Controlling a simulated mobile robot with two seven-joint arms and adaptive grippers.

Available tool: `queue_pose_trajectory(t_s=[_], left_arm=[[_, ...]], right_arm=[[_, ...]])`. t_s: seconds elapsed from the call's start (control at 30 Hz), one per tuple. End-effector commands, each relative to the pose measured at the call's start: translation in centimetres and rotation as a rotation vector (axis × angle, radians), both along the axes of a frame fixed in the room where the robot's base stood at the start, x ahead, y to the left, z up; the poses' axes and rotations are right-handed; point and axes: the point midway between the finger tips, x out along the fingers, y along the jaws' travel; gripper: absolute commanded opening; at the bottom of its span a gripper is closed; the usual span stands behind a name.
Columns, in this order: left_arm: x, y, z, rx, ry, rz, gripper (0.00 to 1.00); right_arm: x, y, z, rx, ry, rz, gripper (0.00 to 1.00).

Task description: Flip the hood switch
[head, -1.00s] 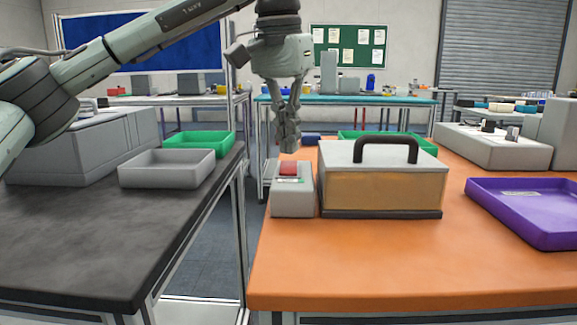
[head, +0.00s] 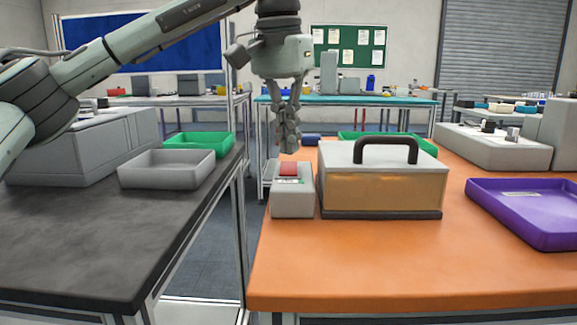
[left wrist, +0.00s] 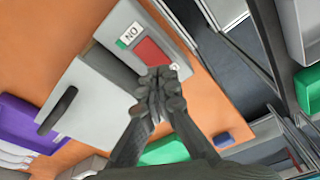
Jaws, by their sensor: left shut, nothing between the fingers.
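The hood switch is a red rocker (head: 288,170) on top of a small grey box (head: 292,200) at the left of the orange table. In the left wrist view the rocker (left wrist: 151,53) lies beside an ON label (left wrist: 128,36) with a green mark. The hood (head: 380,190) stands just right of it, with a grey top, black handle and amber front panel that looks lit. My left gripper (head: 290,149) points down, shut and empty, just above the far end of the rocker. Its fingertips (left wrist: 160,82) overlap the rocker's edge, so contact is unclear. My right gripper is out of view.
A purple tray (head: 495,228) lies at the right of the orange table (head: 370,265). A green tray (head: 425,147) is behind the hood. The black table at left holds a grey tray (head: 165,180) and a green tray (head: 222,151). The orange table's front is clear.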

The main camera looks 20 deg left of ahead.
Motion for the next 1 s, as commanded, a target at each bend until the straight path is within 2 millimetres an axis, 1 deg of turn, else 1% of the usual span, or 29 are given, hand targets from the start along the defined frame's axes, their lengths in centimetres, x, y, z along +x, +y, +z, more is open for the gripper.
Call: queue_pose_trajectory(t_s=[0.17, 1.0], left_arm=[[0.0, 0.0, 0.0, 0.000, 0.000, 0.000, 0.00], [0.0, 0.0, -1.3, 0.000, 0.000, 0.000, 0.00]], right_arm=[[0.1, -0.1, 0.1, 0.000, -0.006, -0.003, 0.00], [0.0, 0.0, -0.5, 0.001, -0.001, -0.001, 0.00]])
